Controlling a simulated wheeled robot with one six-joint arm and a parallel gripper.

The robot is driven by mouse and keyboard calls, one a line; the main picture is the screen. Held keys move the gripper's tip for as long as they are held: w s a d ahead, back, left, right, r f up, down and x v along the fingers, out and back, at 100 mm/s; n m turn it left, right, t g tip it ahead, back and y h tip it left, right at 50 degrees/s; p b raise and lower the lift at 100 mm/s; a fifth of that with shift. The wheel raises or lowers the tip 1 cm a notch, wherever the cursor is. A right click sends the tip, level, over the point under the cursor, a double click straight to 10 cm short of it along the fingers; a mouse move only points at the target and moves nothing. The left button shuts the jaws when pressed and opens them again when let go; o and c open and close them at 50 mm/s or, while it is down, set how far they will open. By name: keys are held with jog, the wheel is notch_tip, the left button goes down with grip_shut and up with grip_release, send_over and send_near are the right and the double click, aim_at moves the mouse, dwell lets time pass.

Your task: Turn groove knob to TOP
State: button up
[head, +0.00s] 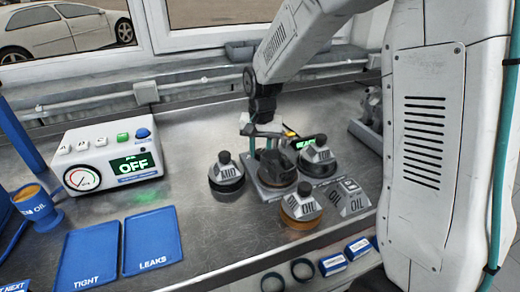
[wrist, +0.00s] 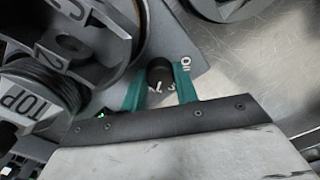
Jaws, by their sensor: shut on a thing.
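The groove knob (wrist: 160,72) is a small dark round knob on a grey base plate (wrist: 200,52), with white lettering beside it that I cannot fully read. My gripper (wrist: 161,68) has its green fingers on both sides of the knob and is shut on it. In the head view my gripper (head: 262,147) reaches down at the grey fixture (head: 267,186); the knob is hidden there. I cannot tell which marking the knob points at. A block labelled TOP (wrist: 25,105) shows at the left of the wrist view.
Holders labelled MID (head: 227,178) and OIL (head: 301,208) stand around the fixture, with another dark holder (head: 317,160) behind. A white tester reading OFF (head: 110,160) stands at the left. Blue trays TIGHT (head: 88,255) and LEAKS (head: 152,240) lie in front. The bench between is clear.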

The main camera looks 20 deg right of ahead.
aim_at(261, 152)
dwell(0.4)
jog(key=o, duration=1)
jog(key=shift+c, duration=0.2)
notch_tip(261, 152, up, 8)
jog(key=shift+d+f, duration=0.1)
jog(key=shift+s, duration=0.1)
